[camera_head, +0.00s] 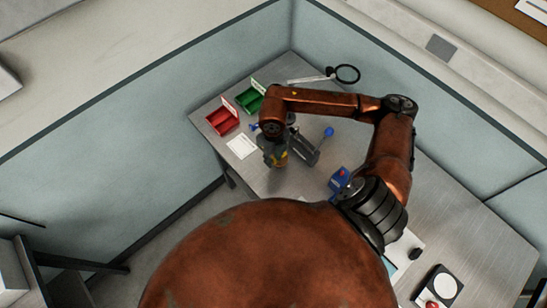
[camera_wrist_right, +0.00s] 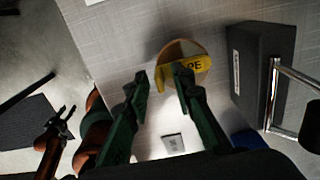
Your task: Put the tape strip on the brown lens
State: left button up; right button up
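A dark grey block with a metal bar (camera_wrist_right: 262,75) stands close to the right of the lens. On the table (camera_head: 465,205) are a red bin (camera_head: 222,122), a green bin (camera_head: 250,100), a white sheet (camera_head: 241,147) and a blue device (camera_head: 339,179). Partition walls stand behind.

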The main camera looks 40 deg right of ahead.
aim_at(273, 158)
notch_tip(273, 158, up, 12)
jog(key=b, duration=0.1)
jog(key=shift+r, duration=0.15)
dwell(0.5)
